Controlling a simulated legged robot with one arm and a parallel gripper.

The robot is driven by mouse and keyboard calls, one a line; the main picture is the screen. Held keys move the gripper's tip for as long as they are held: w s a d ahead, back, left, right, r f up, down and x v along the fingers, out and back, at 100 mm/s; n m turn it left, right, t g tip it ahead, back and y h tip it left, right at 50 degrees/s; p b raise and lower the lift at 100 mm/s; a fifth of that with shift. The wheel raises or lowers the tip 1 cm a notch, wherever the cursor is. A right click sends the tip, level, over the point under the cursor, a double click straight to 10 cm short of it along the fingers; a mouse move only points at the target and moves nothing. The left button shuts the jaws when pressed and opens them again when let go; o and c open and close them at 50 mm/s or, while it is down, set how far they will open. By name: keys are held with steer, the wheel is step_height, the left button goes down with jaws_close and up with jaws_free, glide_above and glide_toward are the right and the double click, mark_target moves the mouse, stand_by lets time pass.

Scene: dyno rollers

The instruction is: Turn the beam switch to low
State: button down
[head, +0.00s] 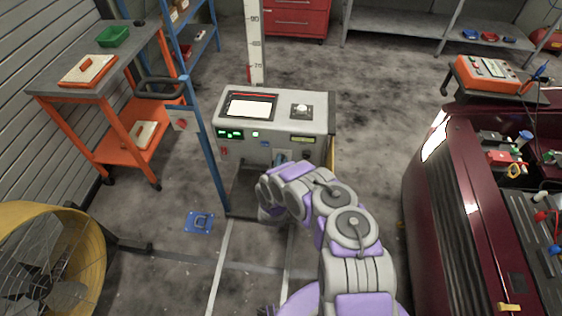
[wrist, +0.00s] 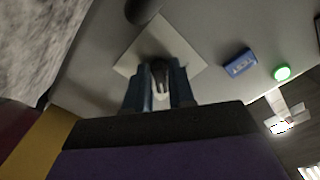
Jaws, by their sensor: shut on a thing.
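The grey headlight tester (head: 316,124) stands upright ahead of me, with a screen and dial on its sloped top. My gripper (head: 280,158) is at the tester's front panel, partly hidden by my own arm. In the wrist view, my gripper's blue fingers (wrist: 160,88) are shut on a small dark switch knob (wrist: 160,72). The knob sits on a pale square plate (wrist: 183,48) on the panel. The switch's setting and any low mark cannot be read.
A dark red car (head: 440,190) stands at right, a yellow fan (head: 85,235) at lower left, and an orange cart (head: 110,120) at left. Floor rails run before the tester.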

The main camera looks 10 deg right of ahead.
steer(key=shift+a+n+p, duration=0.2)
steer(key=shift+n+p, duration=0.9)
steer(key=shift+n, duration=6.4)
steer(key=c, duration=1.2)
jaws_free()
steer(key=shift+o, duration=0.2)
steer(key=p+v, duration=0.4)
steer(key=v, duration=1.3)
